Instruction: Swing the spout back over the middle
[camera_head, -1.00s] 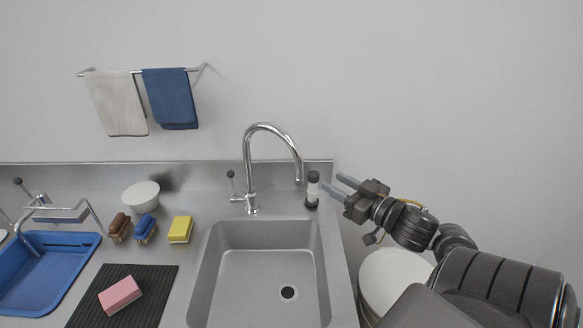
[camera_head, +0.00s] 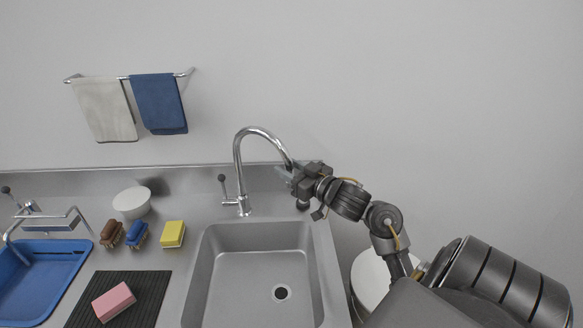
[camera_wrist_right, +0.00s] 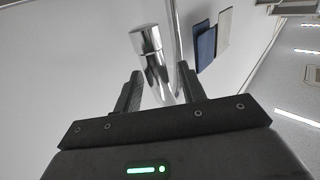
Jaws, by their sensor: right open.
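The chrome spout (camera_head: 262,132) rises behind the sink and arches over to the right, its outlet end above the sink's right back part. In the right wrist view the spout's end (camera_wrist_right: 152,60) stands between the two open fingers. My right gripper (camera_head: 286,174) is at the spout's outlet end in the head view, and its open fingers also show in the right wrist view (camera_wrist_right: 160,92). I cannot tell whether either finger touches the spout. The tap's lever (camera_head: 223,186) stands left of the spout's base. My left gripper is not in view.
The steel sink (camera_head: 212,262) lies below the spout, empty. A yellow sponge (camera_head: 172,234), two brushes (camera_head: 137,233) and a white bowl (camera_head: 132,201) stand on the counter to the left.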

